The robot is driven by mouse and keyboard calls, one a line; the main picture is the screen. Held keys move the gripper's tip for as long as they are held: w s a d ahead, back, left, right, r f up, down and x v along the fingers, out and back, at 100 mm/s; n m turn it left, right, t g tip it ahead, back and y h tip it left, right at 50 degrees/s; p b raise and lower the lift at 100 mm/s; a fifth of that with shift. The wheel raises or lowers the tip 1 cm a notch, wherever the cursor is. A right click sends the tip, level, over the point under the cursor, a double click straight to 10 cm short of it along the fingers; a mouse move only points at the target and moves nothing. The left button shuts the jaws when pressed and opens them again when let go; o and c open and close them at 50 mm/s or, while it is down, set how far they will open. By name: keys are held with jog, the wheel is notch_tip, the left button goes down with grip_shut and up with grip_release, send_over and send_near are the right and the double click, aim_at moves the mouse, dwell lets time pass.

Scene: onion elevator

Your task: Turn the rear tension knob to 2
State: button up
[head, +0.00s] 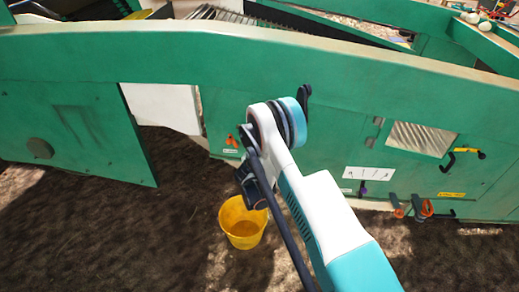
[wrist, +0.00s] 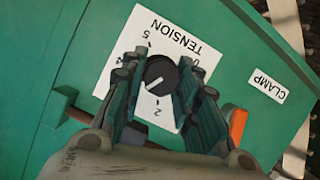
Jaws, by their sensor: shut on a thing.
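In the wrist view a round black tension knob (wrist: 161,74) sits on a white dial plate marked TENSION (wrist: 190,41), fixed to a green panel. A white pointer line on the knob points to the lower left in the picture. The numeral 2 is on the plate just below the knob, and the numeral 5 is near the plate's top. My gripper (wrist: 156,86) is shut on the knob, one finger on its left and one on its right. The fingers cover parts of the scale. In the head view my arm hides the knob.
An orange part (wrist: 238,123) is close to the right finger, near a CLAMP label (wrist: 267,86). In the head view a yellow bucket (head: 243,223) stands on the soil below my arm. The green machine (head: 330,95) spans the view, with other controls (head: 420,207) at the right.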

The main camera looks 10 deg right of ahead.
jog(key=n+h, duration=0.2)
jog(key=n, duration=0.1)
jog(key=shift+a+f, duration=0.1)
jog(key=shift+a, duration=0.1)
jog(key=shift+n+h, duration=0.6)
jog(key=shift+n, duration=0.6)
jog(key=o, duration=1.1)
jog(key=shift+c, duration=0.2)
notch_tip(320, 180, up, 9)
jog(key=shift+d+f, duration=0.15)
jog(key=shift+r, duration=0.65)
